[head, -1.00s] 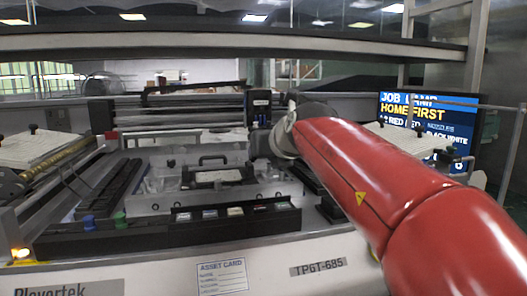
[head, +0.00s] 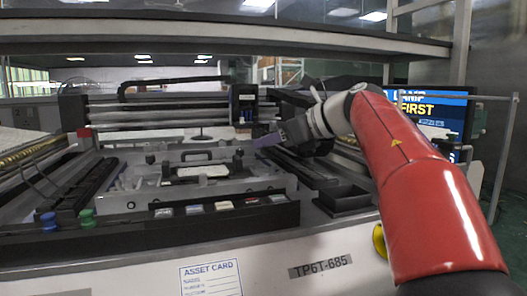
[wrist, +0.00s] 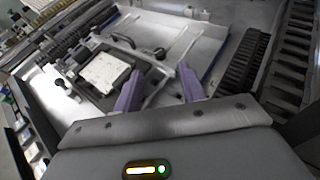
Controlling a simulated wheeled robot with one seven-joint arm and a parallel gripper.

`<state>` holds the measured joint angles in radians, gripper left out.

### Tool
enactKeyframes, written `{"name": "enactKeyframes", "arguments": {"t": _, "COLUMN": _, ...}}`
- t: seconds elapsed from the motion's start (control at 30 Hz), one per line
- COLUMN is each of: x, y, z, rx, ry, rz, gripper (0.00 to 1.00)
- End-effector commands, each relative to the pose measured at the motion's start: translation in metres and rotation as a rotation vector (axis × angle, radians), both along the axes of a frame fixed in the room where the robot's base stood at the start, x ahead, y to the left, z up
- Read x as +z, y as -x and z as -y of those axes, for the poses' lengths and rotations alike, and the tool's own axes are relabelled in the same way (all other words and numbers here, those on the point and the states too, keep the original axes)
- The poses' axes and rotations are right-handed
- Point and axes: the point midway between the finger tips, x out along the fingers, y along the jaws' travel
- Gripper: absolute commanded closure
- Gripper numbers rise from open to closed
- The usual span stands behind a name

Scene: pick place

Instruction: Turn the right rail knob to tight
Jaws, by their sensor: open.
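A small dark knob (head: 239,152) stands at the right of the tray's far side. A dark knob also shows between my fingers, beyond their tips, in the wrist view (wrist: 159,53). I cannot tell for sure which knob is the right rail knob, or its setting. My gripper (head: 266,140) has purple fingers and is over the right side of the machine bed, right of the knob. In the wrist view my gripper (wrist: 158,75) is open, with nothing between its fingers.
A black frame with a pale plate (head: 203,171) and a handle sits in the grey tray (head: 135,200). Blue (head: 48,221) and green (head: 87,216) knobs are at front left. A button strip (head: 222,207) runs along the front. A dark carriage (head: 243,104) stands behind.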

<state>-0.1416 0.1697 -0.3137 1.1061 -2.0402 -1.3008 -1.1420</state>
Motion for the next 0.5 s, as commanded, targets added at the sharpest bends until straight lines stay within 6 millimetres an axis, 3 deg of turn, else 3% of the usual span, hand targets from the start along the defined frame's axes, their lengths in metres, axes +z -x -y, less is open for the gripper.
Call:
{"name": "enactKeyframes", "arguments": {"t": 0.3, "x": -0.02, "y": -0.026, "z": -0.039, "rx": -0.002, "ry": 0.0, "rz": -0.004, "gripper": 0.6}}
{"name": "enactKeyframes", "arguments": {"t": 0.5, "x": -0.025, "y": -0.033, "z": -0.049, "rx": -0.003, "ry": 0.0, "rz": -0.003, "gripper": 0.6}}
